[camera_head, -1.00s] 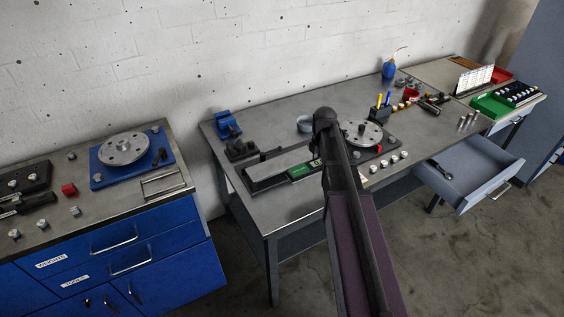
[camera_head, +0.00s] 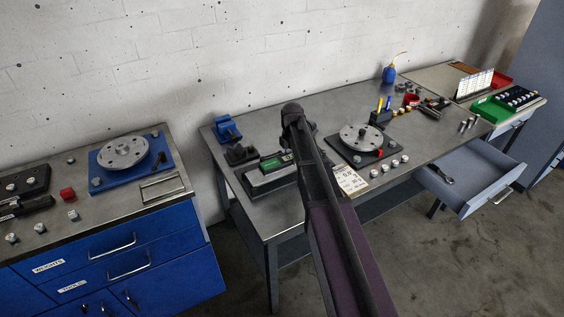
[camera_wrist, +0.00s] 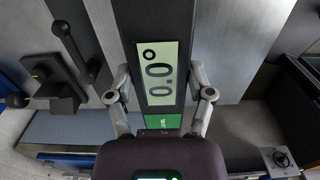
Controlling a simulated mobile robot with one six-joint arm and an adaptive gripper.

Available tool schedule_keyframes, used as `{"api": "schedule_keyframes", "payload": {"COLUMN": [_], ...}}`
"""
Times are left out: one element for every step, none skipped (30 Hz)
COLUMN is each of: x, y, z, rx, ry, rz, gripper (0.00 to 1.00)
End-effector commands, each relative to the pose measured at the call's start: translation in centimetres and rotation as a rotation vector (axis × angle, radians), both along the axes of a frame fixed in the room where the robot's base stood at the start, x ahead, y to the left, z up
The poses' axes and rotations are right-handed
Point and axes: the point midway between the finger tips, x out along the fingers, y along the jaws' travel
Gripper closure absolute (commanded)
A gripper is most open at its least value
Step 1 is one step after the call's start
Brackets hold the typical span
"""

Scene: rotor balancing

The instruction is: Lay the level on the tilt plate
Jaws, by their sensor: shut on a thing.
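The level (camera_wrist: 156,20) is a dark bar with a lit display reading 0.0° and a green label. My gripper (camera_wrist: 160,95) is shut on it, with a finger on each side. In the head view the level (camera_head: 276,161) shows its green face left of my arm, over a long grey-topped slab (camera_head: 264,187) with a dark base. I cannot tell whether it touches the slab. A dark plate (camera_head: 339,146) bearing a round metal rotor (camera_head: 361,137) stands right of my arm. I cannot tell which of these is the tilt plate. My arm hides the gripper in the head view.
A blue vise (camera_head: 227,128) and a black fixture (camera_head: 240,154) stand close left of the level. A printed card (camera_head: 350,180) and several small weights lie right of my arm. A drawer (camera_head: 475,175) is open on the right. The bench's back middle is clear.

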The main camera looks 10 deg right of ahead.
Motion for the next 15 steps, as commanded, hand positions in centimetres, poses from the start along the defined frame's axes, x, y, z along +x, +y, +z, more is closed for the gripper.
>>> {"api": "schedule_keyframes", "payload": {"x": [0.8, 1.1, 1.4, 1.6, 1.7, 1.9, 2.0, 2.0, 2.0, 2.0, 2.0, 2.0, 2.0, 2.0, 2.0], "y": [0.6, 0.9, 1.3, 1.5, 1.6, 1.8, 1.9, 2.0, 2.0, 2.1, 2.1, 2.0, 2.0, 2.0, 2.0], "z": [-0.1, -0.2, -0.2, -0.2, -0.2, -0.3, -0.3, -0.3, -0.3, -0.3, -0.3, -0.3, -0.3, -0.3, -0.3], "rx": [0.000, 0.000, 0.000, 0.000, 0.000, 0.000, 0.000, 0.000, 0.000, 0.000, 0.000, 0.000, 0.000, 0.000, 0.000], "ry": [0.000, 0.000, 0.000, 0.000, 0.000, 0.000, 0.000, 0.000, 0.000, 0.000, 0.000, 0.000, 0.000, 0.000, 0.000], "rz": [0.001, 0.000, 0.000, 0.000, 0.000, 0.000, 0.000, 0.000, -0.001, -0.001, -0.001, -0.001, -0.001, -0.001, -0.001], "gripper": [0.93, 0.93, 0.93, 0.93, 0.93, 0.93, 0.93, 0.93, 0.93, 0.93, 0.93, 0.93, 0.93, 0.93, 0.93]}}
